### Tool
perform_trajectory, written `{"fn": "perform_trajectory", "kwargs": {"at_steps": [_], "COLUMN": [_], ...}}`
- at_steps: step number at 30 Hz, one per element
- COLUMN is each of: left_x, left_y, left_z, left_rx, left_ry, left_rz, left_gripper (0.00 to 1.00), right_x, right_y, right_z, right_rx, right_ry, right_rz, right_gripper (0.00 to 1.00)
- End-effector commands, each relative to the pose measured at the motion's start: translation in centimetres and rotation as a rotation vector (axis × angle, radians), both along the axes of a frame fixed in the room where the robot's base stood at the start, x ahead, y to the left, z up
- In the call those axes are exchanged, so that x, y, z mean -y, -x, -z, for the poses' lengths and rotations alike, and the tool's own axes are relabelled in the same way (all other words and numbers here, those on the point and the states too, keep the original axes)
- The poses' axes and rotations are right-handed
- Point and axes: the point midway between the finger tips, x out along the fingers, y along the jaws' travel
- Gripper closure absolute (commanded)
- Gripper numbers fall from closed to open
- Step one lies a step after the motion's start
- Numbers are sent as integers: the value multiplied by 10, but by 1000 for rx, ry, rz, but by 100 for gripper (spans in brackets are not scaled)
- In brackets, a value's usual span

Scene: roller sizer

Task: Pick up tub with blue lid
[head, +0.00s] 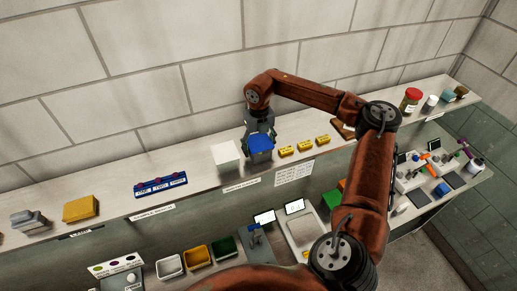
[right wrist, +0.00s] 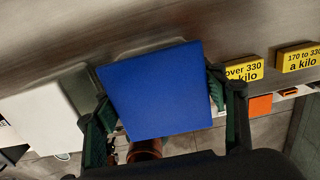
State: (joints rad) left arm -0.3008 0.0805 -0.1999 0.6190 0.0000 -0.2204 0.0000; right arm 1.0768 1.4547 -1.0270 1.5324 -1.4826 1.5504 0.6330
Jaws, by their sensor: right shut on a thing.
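The tub with the blue lid (head: 260,144) is at the middle of the long upper shelf in the head view. Its flat blue lid (right wrist: 158,92) fills the middle of the right wrist view. My right gripper (head: 259,132) reaches down from above and is shut on the tub, one green-padded finger on each side. I cannot tell whether the tub's bottom touches the shelf. The tub's body is mostly hidden under the lid in the wrist view. My left gripper is not in view.
A white-topped tub (head: 226,154) stands close on the left. Yellow labelled blocks (head: 304,146) stand on the right. A blue rack (head: 160,184) and a yellow box (head: 80,208) are farther left on the shelf (head: 115,205). A wall rises behind. Coloured bins (head: 197,257) sit below.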

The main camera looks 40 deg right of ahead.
Motion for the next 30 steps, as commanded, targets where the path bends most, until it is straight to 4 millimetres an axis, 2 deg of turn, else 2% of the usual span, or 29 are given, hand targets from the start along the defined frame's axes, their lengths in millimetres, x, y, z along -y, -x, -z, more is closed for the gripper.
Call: {"fn": "perform_trajectory", "kwargs": {"at_steps": [11, 23, 28, 30], "left_x": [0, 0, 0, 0], "left_y": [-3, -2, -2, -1], "left_z": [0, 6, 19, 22], "left_rx": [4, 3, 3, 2], "left_ry": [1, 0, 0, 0], "left_rz": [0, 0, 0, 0], "left_gripper": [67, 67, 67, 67], "right_x": [0, 0, 0, 2], "right_y": [0, -1, -2, 9], "right_z": [-1, -8, -29, -41], "right_rx": [1, 4, 7, 5], "right_ry": [0, -1, -1, 2], "right_rz": [0, 0, 0, 1], "right_gripper": [68, 68, 68, 68]}}
